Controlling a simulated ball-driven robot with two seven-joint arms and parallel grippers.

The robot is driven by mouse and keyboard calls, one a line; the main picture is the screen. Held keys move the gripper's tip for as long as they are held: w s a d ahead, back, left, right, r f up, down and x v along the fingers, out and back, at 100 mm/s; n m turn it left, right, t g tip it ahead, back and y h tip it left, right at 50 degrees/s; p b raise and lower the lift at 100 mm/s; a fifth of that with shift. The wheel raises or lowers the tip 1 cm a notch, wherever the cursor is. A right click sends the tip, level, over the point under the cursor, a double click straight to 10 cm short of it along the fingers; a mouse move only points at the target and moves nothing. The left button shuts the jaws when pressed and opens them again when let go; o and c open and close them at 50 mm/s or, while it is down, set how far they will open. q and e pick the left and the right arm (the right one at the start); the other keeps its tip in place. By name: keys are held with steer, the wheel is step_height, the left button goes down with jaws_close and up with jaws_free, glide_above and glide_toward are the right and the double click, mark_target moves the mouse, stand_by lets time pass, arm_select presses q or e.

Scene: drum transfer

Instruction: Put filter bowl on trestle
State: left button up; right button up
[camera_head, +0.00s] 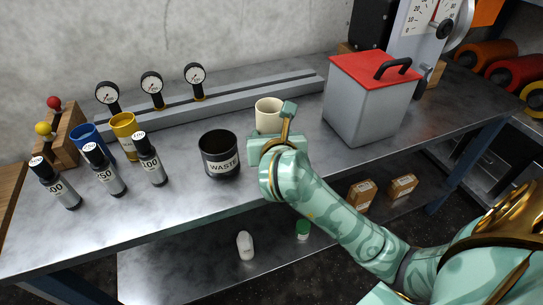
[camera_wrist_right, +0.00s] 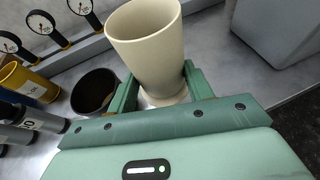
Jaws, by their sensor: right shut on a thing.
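A cream tapered cup, which I take for the filter bowl (camera_head: 268,112), is upright behind my right gripper (camera_head: 272,138) at the middle of the metal bench. In the right wrist view the cream cup (camera_wrist_right: 147,45) stands between the two green fingers of my right gripper (camera_wrist_right: 160,88), which are shut on its lower part. The gripper hides the cup's base in the head view, so I cannot tell whether it touches the bench. The grey metal bench (camera_head: 130,220), perhaps the trestle, spans the picture. My left gripper is not in view.
A black WASTE bin (camera_head: 220,155) stands just left of my gripper. A red-lidded grey box (camera_head: 365,108) stands at right. A gauge rail (camera_head: 230,98) runs behind.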

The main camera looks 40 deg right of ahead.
steer(key=f, duration=0.1)
steer(key=w+d+f+b, duration=0.1)
steer(key=f, duration=0.1)
steer(key=shift+w+d+f, duration=0.15)
steer(key=shift+d+f, duration=0.05)
steer(key=shift+d, duration=0.2)
steer(key=shift+w+d+f+b, duration=0.2)
steer(key=shift+d+f+b, duration=0.1)
steer(key=shift+d+b, duration=0.05)
steer(key=shift+d+f, duration=0.2)
steer(key=shift+f, duration=0.1)
step_height(320, 180, down, 3)
steer(key=b, duration=0.2)
steer(key=shift+w+d+f+b, duration=0.1)
steer(key=shift+w+f+b, duration=0.1)
steer(key=shift+b, duration=0.2)
steer(key=shift+s+r, duration=0.1)
steer(key=shift+r, duration=0.15)
steer(key=o, duration=1)
steer(key=shift+f, duration=0.25)
steer(key=shift+c, duration=0.2)
steer(key=o, duration=0.4)
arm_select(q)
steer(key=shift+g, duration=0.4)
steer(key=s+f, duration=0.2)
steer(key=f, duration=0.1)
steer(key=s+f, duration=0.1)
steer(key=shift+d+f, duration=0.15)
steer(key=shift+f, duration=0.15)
